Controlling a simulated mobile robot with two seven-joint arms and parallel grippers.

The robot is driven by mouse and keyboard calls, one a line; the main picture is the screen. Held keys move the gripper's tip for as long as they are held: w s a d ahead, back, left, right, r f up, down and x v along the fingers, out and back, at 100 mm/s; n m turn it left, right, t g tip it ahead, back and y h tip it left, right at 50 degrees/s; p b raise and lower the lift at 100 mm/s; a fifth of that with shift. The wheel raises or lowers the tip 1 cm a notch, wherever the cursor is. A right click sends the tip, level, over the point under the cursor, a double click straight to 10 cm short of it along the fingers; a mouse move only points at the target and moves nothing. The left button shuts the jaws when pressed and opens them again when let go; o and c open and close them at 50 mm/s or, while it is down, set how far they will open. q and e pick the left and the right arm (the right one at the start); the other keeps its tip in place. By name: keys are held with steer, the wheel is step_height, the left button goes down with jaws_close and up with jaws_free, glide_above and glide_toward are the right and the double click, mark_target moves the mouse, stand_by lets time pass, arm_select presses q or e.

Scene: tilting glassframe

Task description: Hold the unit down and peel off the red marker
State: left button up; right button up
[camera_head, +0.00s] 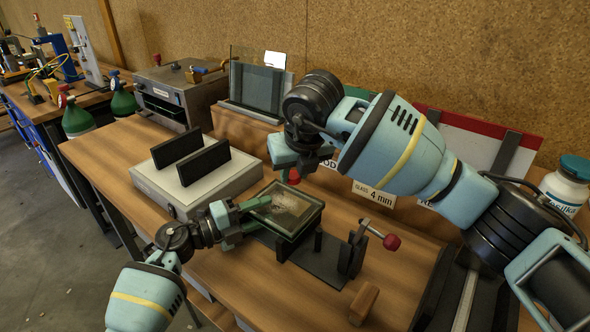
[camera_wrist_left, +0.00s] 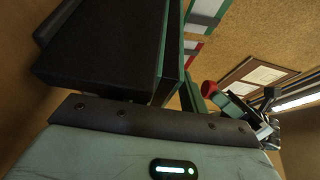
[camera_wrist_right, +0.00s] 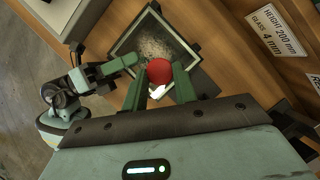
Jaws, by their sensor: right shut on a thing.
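The unit (camera_head: 285,213), a dark-framed glass pane, lies tilted on a black fixture (camera_head: 325,262) in the head view. It also shows in the right wrist view (camera_wrist_right: 140,45). My right gripper (camera_head: 292,172) is shut on the red marker (camera_head: 294,179), above the unit's far side; the marker shows round and red between the fingers in the right wrist view (camera_wrist_right: 160,71). I cannot tell whether it touches the glass. My left gripper (camera_head: 250,215) is at the unit's left edge, fingers apart, one near the top face and one lower. Contact with the frame is unclear.
A clamp with a red knob (camera_head: 391,242) stands right of the unit, and a wooden block (camera_head: 363,304) lies in front. A grey box (camera_head: 205,185) with two black bars stands to the left. A white bottle (camera_head: 566,187) is at the far right.

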arm_select(q)
steer(key=shift+a, duration=0.1)
steer(key=v, duration=1.1)
steer(key=shift+s+a, duration=0.25)
steer(key=shift+a, duration=0.1)
